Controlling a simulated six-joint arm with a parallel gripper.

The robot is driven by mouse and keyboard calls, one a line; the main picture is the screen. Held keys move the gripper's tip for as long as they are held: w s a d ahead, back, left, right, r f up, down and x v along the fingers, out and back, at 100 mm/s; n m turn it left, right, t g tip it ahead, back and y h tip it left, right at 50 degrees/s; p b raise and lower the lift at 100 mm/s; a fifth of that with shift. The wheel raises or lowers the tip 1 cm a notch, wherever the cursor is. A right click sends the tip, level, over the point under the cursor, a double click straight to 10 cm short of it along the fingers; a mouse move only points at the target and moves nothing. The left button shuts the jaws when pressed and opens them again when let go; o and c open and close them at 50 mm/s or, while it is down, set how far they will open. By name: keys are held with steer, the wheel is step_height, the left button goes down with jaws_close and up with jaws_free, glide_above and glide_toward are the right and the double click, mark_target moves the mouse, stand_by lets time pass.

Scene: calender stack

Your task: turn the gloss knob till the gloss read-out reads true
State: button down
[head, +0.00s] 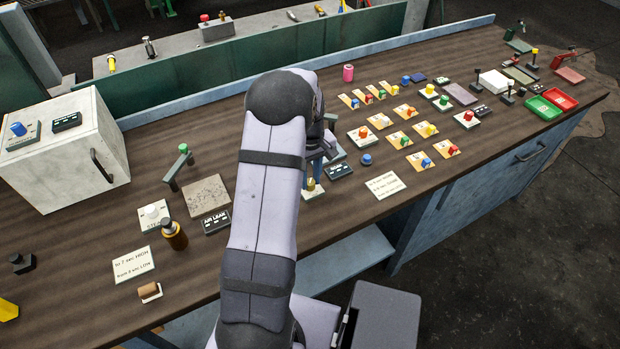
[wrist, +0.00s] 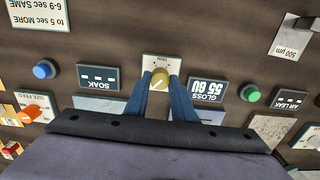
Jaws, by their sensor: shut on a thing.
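The gloss read-out (wrist: 207,91) is a dark display right of the knob in the wrist view. It is upside down there and seems to read 55 GU. In the head view it is hidden behind my arm. The small lettering on the knob's plate is unclear.
The soak display (wrist: 98,78) and a blue knob (wrist: 44,70) are left of the gripper in the wrist view. A green knob (wrist: 250,92) and the air leak display (wrist: 290,98) are to the right. Bare wood (head: 240,268) lies toward the bench's front edge.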

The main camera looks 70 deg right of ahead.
mark_target(311, 181)
steer(key=m, duration=0.6)
steer(key=shift+m+b, duration=0.3)
steer(key=m, duration=0.5)
steer(key=shift+m, duration=0.3)
steer(key=c, duration=1.5)
jaws_free()
steer(key=shift+r, duration=0.1)
steer(key=shift+r+b, duration=1.25)
steer(key=shift+r, duration=2.4)
